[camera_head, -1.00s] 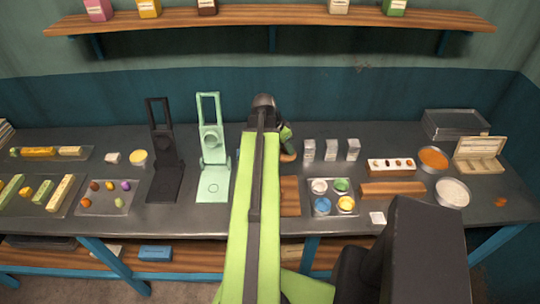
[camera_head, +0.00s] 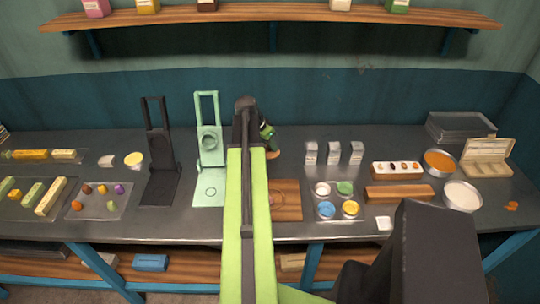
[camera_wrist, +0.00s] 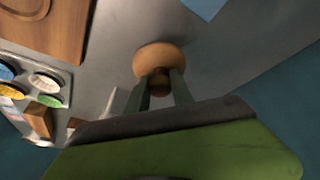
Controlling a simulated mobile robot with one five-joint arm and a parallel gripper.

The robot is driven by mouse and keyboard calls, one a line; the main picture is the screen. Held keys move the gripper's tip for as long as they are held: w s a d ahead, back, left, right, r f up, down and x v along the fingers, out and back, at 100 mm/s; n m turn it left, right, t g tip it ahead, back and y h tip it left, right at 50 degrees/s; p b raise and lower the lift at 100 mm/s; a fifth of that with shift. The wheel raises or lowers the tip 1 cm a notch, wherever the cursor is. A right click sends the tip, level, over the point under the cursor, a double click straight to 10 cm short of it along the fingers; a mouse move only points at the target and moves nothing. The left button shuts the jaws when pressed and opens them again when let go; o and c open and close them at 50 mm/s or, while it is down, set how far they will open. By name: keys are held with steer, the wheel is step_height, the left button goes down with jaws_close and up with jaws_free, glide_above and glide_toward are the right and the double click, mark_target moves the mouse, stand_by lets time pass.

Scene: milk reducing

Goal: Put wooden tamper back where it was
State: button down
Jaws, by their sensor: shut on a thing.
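The wooden tamper (camera_wrist: 160,58) is between the fingers of my gripper (camera_wrist: 160,88) in the wrist view, with its round, light-brown end beyond the fingertips. In the head view a small part of the tamper (camera_head: 272,154) shows beside my gripper (camera_head: 268,138), right of the mint-green press. My arm hides part of this area. My gripper is shut on the tamper. I cannot tell whether the tamper touches the table.
A wooden board (camera_head: 285,200) lies right of my arm, with a tray of colored cups (camera_head: 337,212) beside it. The mint-green press (camera_head: 209,165) and a black press (camera_head: 160,165) stand to the left. Small grey boxes (camera_head: 333,153) stand to the right. Bare grey table surrounds the tamper.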

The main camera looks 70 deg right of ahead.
mark_target(269, 151)
step_height(269, 151, down, 4)
steer(key=b, duration=0.4)
steer(key=shift+f, duration=0.2)
steer(key=shift+r, duration=0.25)
steer(key=shift+f, duration=0.2)
steer(key=c, duration=1.1)
jaws_free()
steer(key=shift+r, duration=0.2)
steer(key=shift+a+r+p, duration=0.1)
steer(key=shift+r+p, duration=0.2)
steer(key=shift+p, duration=0.1)
steer(key=p+v, duration=1)
steer(key=v, duration=0.1)
steer(key=shift+a+r, duration=0.15)
